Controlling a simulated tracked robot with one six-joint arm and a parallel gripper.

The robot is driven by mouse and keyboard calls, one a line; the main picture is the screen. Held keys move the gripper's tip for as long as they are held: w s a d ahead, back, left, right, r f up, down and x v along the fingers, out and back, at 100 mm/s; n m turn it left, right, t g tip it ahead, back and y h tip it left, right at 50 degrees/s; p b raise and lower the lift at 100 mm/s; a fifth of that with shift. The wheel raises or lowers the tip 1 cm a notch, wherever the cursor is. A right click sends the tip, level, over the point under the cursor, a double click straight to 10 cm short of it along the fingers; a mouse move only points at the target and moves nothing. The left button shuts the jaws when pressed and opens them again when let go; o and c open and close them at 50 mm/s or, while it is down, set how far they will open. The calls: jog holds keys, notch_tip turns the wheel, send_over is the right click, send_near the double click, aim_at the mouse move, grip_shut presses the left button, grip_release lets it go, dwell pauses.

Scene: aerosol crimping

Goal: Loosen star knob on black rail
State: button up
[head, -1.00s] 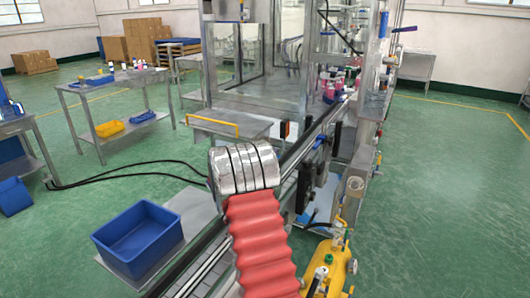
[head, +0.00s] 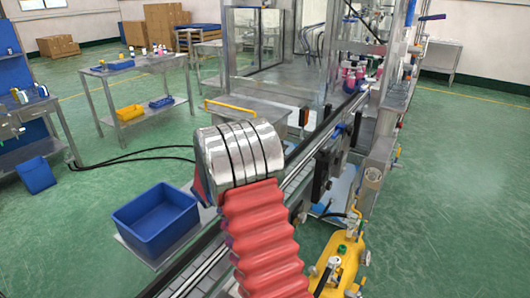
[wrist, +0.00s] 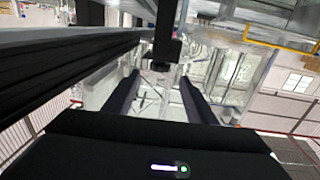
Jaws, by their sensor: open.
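My gripper (wrist: 159,90) shows in the wrist view with two dark fingers apart and nothing between them. A black rail (wrist: 75,75) runs across the left of the wrist view, close to the left finger. A small black block (wrist: 168,38) hangs beyond the fingertips, near the gap between them; I cannot tell whether it belongs to the star knob. No clear star shape shows. In the head view my silver and red arm hides the gripper. A small blue part (head: 340,131) sits on the conveyor side there; its shape is too small to tell.
A conveyor (head: 296,176) runs diagonally past my arm to a machine frame with coloured bottles (head: 350,78). A blue bin (head: 157,218) stands left of it. A yellow pump-like unit (head: 340,262) stands at right. Open green floor lies far right.

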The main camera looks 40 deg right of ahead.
jog(key=shift+n, duration=0.3)
jog(key=w+n+g, duration=0.1)
jog(key=n+g, duration=0.1)
jog(key=n, duration=0.8)
jog(key=w+n+g, duration=0.1)
jog(key=n+g, duration=0.1)
jog(key=n, duration=0.8)
jog(key=w+n+g, duration=0.2)
jog(key=n+g, duration=0.1)
jog(key=n, duration=0.8)
jog(key=shift+a+r, duration=0.1)
jog(key=shift+r, duration=0.05)
jog(key=s+d, duration=0.2)
jog(key=d, duration=1.1)
jog(key=shift+s+d, duration=0.25)
jog(key=shift+d, duration=0.05)
jog(key=shift+c, duration=0.2)
